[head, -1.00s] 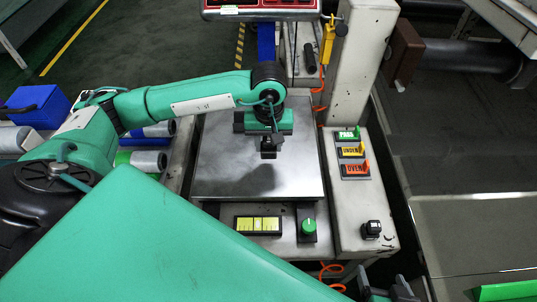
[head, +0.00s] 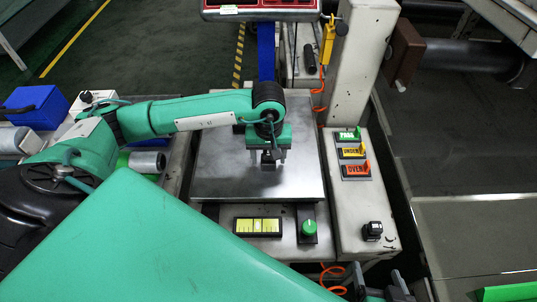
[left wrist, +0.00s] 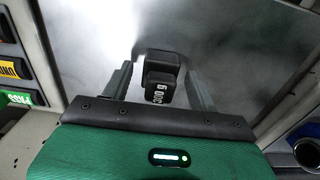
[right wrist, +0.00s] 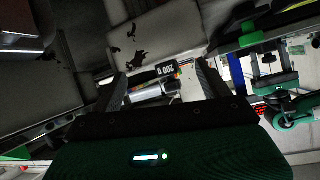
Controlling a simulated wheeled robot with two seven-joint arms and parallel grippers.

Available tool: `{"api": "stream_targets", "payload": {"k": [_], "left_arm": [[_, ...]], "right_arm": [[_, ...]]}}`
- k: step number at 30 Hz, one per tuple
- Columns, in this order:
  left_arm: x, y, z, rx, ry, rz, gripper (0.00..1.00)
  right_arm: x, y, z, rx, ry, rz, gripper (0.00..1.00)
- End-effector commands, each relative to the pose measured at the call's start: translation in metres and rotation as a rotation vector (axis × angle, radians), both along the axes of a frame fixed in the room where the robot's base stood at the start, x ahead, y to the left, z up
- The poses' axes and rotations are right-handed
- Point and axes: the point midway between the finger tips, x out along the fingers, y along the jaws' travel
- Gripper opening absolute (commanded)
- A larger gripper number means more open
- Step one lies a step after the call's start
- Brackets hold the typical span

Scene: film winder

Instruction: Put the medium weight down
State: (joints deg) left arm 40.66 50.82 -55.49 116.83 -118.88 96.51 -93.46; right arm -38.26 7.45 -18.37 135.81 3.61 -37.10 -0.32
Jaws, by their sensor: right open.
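The black weight (head: 268,158) with a white number label is on the steel scale plate (head: 220,185). In the left wrist view the weight (left wrist: 160,75) stands between the fingers of my left gripper (left wrist: 162,90), with a gap on each side. That gripper (head: 267,150) is open around it, above the plate. My right gripper (right wrist: 162,88) is open; it shows only partly at the bottom edge of the head view. A small black piece labelled 200 g (right wrist: 172,70) shows beyond its fingers in the right wrist view; no contact is visible.
A grey post (head: 357,70) rises behind the panel.

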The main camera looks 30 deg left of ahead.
Motion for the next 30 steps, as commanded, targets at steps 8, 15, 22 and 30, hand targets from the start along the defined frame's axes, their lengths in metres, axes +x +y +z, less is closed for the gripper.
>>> {"api": "stream_targets", "payload": {"k": [8,15,22,30], "left_arm": [[0.000,0.000,0.001,0.000,0.000,0.000,0.60],[0.001,0.000,0.019,-0.001,-0.004,0.000,0.60],[0.001,0.000,0.072,0.000,-0.005,0.000,0.60],[0.001,0.000,0.114,0.000,-0.002,0.000,0.60]], "right_arm": [[0.000,0.000,0.000,-0.002,0.001,0.000,0.79],[-0.001,-0.008,0.002,-0.032,0.052,-0.004,0.79],[-0.005,-0.020,0.000,-0.077,0.128,-0.013,0.79],[-0.009,-0.030,-0.001,-0.111,0.190,-0.020,0.79]]}}
